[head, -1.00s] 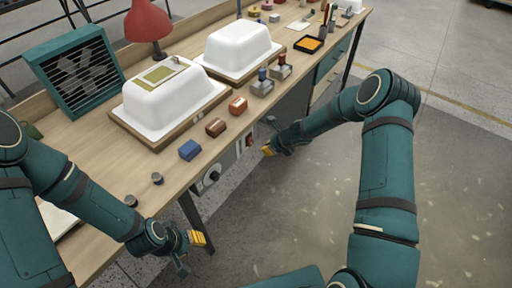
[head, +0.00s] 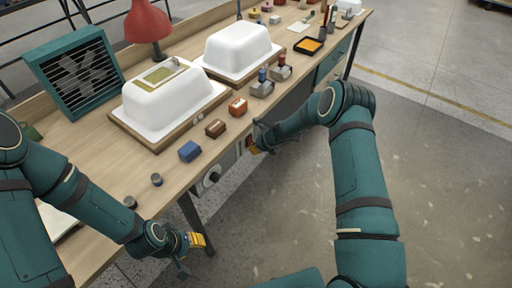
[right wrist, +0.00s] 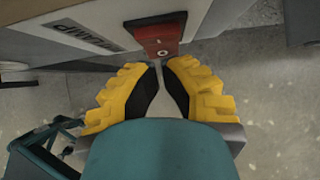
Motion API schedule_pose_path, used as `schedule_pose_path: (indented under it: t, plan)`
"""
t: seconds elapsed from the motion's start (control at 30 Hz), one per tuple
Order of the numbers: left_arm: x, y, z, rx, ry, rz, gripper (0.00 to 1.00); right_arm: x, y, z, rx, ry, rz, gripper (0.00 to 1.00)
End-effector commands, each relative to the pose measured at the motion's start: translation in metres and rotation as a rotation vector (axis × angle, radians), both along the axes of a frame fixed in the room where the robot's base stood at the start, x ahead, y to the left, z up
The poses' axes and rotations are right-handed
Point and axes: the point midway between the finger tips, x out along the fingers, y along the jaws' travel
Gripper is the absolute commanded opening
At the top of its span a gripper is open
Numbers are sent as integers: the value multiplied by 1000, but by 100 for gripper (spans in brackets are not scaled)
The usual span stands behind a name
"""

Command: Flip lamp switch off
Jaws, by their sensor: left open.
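The red lamp switch (right wrist: 162,33) is on the bench's front panel beside a LAMP label (right wrist: 85,33) in the right wrist view. It has small white marks; I cannot tell its on or off position. My right gripper (right wrist: 161,72) has its yellow fingers nearly together at the tips, with nothing held, just short of the switch. In the head view the right gripper (head: 254,147) is at the bench front and largely hides the switch. The red lamp (head: 147,22) stands at the bench's back. My left gripper (head: 192,246) is open and empty by the near bench edge.
The wooden bench (head: 100,160) carries two white tub shells (head: 172,105) (head: 238,48) on wooden bases. A blue block (head: 189,151), a brown block (head: 215,128) and an orange block (head: 238,106) line the front edge. A round dial (head: 212,178) is on the front panel. The floor to the right is clear.

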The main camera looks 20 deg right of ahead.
Motion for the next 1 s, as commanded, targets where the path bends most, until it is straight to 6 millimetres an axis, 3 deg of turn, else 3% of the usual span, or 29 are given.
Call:
schedule_pose_path:
  t: [0.1,1.0]
  plan:
    - [1,0,-5,0,-1,0,39,6,6,-8,0,-1,3,0]
    - [1,0,9,0,-1,0,39,6,6,12,2,-3,2,0]
